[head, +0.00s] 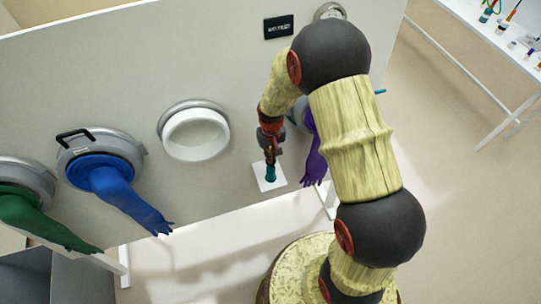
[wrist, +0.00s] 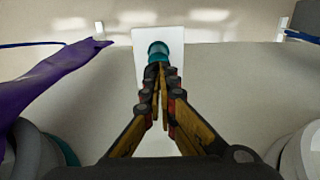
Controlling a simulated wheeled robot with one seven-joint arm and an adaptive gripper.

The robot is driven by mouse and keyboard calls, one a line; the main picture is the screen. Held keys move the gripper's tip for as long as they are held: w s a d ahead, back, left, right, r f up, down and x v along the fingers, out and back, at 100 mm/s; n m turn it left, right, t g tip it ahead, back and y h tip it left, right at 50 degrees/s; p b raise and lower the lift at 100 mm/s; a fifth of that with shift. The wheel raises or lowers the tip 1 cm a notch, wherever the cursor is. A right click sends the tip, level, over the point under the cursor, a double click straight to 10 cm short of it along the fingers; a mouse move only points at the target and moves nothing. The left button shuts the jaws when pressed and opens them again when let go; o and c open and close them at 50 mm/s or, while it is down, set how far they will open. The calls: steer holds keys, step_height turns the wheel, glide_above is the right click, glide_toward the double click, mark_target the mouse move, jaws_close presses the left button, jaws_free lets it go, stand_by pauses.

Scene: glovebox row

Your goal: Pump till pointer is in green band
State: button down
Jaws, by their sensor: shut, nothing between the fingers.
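A teal knob-like part (head: 270,173), perhaps the pump, sits on a white plate (head: 262,185) on the pale panel. In the wrist view the teal part (wrist: 157,47) shows just beyond my fingertips, on the white plate (wrist: 175,35). My gripper (head: 269,157) is shut and empty, its tips at or just in front of the teal part; I cannot tell if they touch. In the wrist view my gripper (wrist: 161,68) points straight at it. A round grey-rimmed dial (head: 330,11), perhaps the gauge, is at the panel's top, partly cut off by my arm; its pointer and green band cannot be read.
A purple glove (head: 314,150) hangs close right of the teal part. A white open port (head: 195,134), a blue glove (head: 125,195) and a green glove (head: 45,225) are to the left. A dark label (head: 279,26) is above. A table with small items (head: 505,40) stands far right.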

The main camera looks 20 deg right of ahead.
steer(key=shift+f+b, duration=1.65)
steer(key=shift+f, duration=0.75)
steer(key=shift+r, duration=0.1)
step_height(320, 180, up, 14)
steer(key=p, duration=0.1)
steer(key=shift+r, duration=0.1)
stand_by(0.8)
steer(key=shift+r+b, duration=1.6)
steer(key=shift+r, duration=0.65)
steer(key=shift+f, duration=0.1)
